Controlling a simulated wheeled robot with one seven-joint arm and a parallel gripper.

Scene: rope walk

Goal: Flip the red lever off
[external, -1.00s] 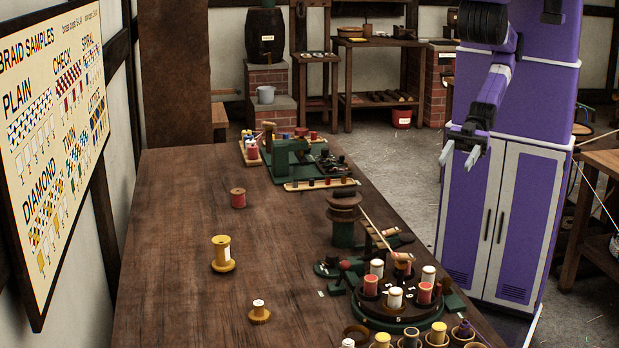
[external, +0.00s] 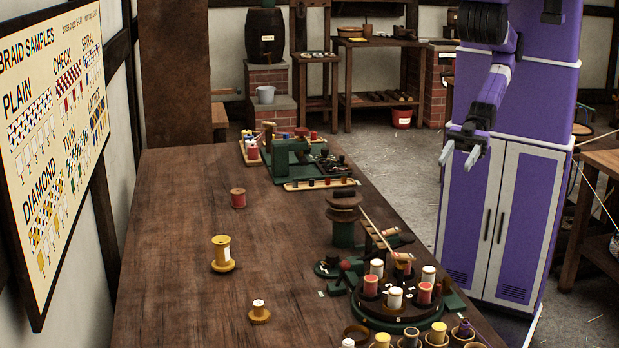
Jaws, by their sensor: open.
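A small red knob (external: 346,264), which looks like the red lever's end, shows on the green braiding machine (external: 352,284) at the right edge of the long wooden table. It is too small here for me to tell which way the lever is set. It sits just left of the round dark carrier plate with red and white spools. My gripper (external: 460,159) is open and empty. It hangs in front of my purple body, beyond the table's right edge, well apart from the lever.
A dark wheel on a green post (external: 343,222) stands just behind the lever. Several spools (external: 410,341) crowd the near right corner. A yellow spool (external: 221,253) and a red spool (external: 238,198) stand on the table (external: 170,240). Its left part is mostly clear.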

